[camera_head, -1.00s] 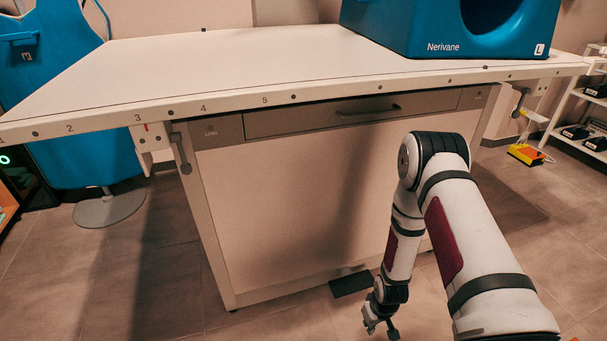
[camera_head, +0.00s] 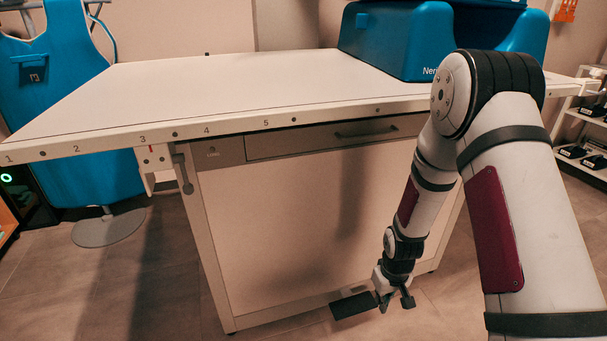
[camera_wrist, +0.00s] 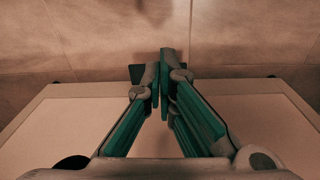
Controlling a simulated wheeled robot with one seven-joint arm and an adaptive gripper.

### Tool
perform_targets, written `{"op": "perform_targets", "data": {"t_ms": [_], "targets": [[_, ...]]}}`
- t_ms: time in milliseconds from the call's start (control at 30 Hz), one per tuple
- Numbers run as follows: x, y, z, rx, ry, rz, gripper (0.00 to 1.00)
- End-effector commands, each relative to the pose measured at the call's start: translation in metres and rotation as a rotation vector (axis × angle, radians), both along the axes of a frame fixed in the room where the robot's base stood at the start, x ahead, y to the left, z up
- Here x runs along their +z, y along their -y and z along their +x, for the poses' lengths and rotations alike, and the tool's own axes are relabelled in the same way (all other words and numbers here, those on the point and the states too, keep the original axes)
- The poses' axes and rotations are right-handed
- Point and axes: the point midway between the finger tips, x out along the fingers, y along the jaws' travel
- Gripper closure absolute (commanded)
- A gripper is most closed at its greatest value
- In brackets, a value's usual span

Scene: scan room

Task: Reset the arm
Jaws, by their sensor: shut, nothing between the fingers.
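My arm hangs in front of the table at the right of the head view, its elbow up near the table's edge. My gripper (camera_head: 397,303) points down, low in front of the cabinet, close to a dark pedal at the cabinet's foot. In the wrist view my gripper (camera_wrist: 159,82) shows green-lined fingers with their tips together and nothing between them. Beyond the tips are floor tiles (camera_wrist: 235,35).
The white table (camera_head: 200,95) has a bare, numbered top with a drawer (camera_head: 340,134) below its edge. A blue device (camera_head: 385,42) stands at its back right. The dark pedal (camera_head: 350,306) is near my gripper. A shelf (camera_head: 585,125) stands at right.

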Motion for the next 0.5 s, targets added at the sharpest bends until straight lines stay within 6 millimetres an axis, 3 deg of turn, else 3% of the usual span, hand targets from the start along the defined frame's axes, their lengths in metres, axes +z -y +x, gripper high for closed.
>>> {"op": "perform_targets", "data": {"t_ms": [33,233,500], "targets": [[0.026,0.0,0.002,-0.008,0.008,-0.003,1.0],[0.11,0.001,-0.012,-0.05,-0.001,-0.012,1.0],[0.212,-0.001,-0.056,-0.107,-0.01,-0.017,1.0]]}}
